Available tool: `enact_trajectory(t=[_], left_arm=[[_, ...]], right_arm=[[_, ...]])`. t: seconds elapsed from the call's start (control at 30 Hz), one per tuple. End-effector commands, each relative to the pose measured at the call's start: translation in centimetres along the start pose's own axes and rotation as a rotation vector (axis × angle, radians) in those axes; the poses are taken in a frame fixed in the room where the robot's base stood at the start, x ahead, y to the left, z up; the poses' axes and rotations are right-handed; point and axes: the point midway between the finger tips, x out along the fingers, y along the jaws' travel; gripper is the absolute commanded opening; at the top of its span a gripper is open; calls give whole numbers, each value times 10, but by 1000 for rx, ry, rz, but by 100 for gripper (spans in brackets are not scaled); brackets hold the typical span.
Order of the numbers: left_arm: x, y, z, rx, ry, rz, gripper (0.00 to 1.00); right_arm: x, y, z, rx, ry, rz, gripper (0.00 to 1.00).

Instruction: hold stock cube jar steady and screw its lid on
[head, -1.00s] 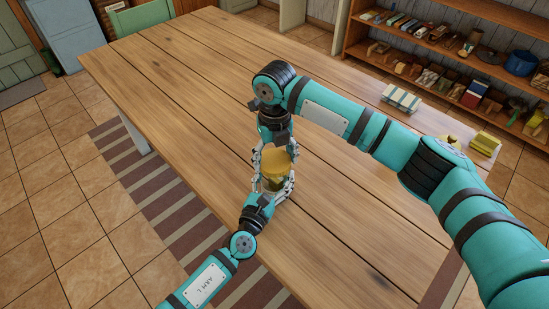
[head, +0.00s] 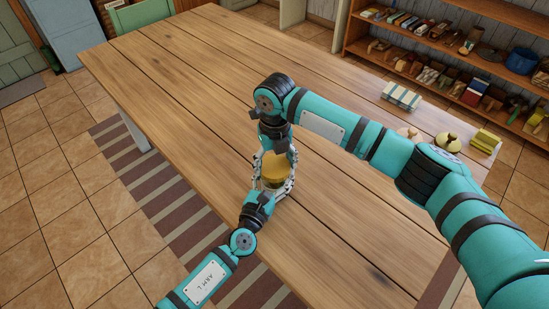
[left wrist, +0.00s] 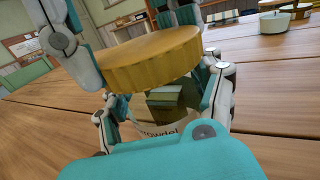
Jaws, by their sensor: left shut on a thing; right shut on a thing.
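The stock cube jar stands upright near the table's front edge, mostly hidden between my grippers in the head view. Its clear glass body (left wrist: 172,112) shows green and tan cubes and part of a label in the left wrist view. My left gripper (head: 275,188) is shut around the jar body from the near side. The yellow ridged lid (head: 273,170) is at the jar's mouth; it also shows in the left wrist view (left wrist: 148,58), looking tilted and offset to the left of the body. My right gripper (head: 276,155) is shut on the lid from above. Whether lid and rim touch is unclear.
The wooden table (head: 190,100) is clear to the left and behind. A striped box (head: 401,96), a yellow pot (head: 447,142), a pinkish pot (head: 408,134) and a yellow stack (head: 485,140) stand on its right end. Full shelves (head: 455,60) stand beyond.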

Motion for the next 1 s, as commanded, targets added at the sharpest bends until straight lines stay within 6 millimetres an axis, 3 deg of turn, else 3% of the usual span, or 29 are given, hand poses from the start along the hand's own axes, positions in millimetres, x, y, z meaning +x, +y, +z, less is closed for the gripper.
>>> enact_trajectory(t=[0.83, 1.0], left_arm=[[0, 0, 0, 0, 0, 0, 8], [0, 0, 0, 0, 0, 0, 8]], right_arm=[[7, 0, 0, 0, 0, 1, 64], [11, 0, 0, 1, 2, 0, 56]])
